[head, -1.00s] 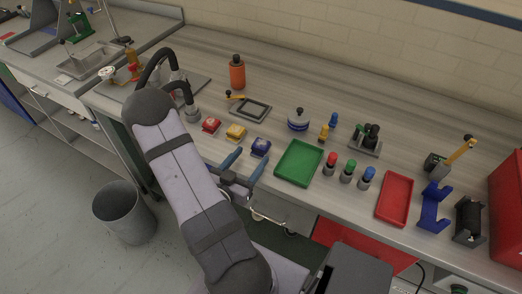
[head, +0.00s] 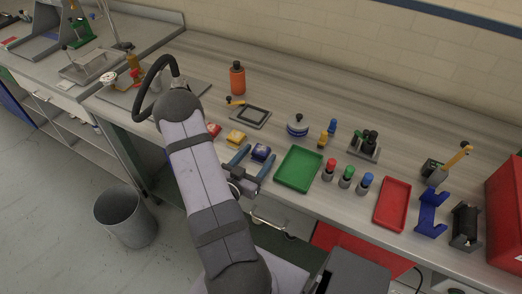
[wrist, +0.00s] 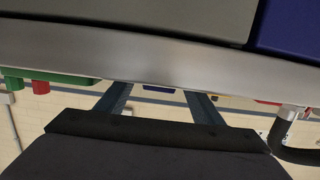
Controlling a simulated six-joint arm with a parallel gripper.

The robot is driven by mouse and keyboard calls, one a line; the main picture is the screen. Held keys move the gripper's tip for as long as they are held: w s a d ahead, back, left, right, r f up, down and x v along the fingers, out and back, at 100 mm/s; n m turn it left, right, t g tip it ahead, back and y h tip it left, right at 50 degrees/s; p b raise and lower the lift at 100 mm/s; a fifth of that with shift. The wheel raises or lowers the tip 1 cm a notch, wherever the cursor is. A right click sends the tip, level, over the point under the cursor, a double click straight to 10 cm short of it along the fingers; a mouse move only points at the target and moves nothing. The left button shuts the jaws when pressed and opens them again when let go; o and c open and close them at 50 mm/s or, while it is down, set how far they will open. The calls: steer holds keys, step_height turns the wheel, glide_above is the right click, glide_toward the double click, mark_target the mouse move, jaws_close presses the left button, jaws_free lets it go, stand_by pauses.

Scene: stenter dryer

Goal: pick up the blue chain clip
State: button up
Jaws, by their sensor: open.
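The blue chain clip (head: 261,151) sits near the front edge of the counter, at the right end of a row with a yellow clip (head: 236,137) and a red clip (head: 214,130). My gripper (head: 257,158) is open and empty at the counter's front edge. Its two blue-grey fingers point toward the blue clip, one on each side of it in the head view. In the wrist view, a small blue patch, likely the blue clip (wrist: 158,88), shows between the fingers beyond the counter edge. The exact gap to it is unclear.
A green tray (head: 279,178) lies just right of the blue clip. Red, green and blue capped bottles and a red tray (head: 380,204) stand farther right. A black frame (head: 250,117) and an orange bottle (head: 237,78) are behind. A bin (head: 125,214) stands on the floor.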

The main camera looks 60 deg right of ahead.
mark_target(261, 149)
steer(key=shift+d+f, duration=0.2)
steer(key=shift+d, duration=1.1)
steer(key=c, duration=1.4)
steer(key=shift+o, duration=0.2)
steer(key=shift+r, duration=0.2)
steer(key=shift+r, duration=4.85)
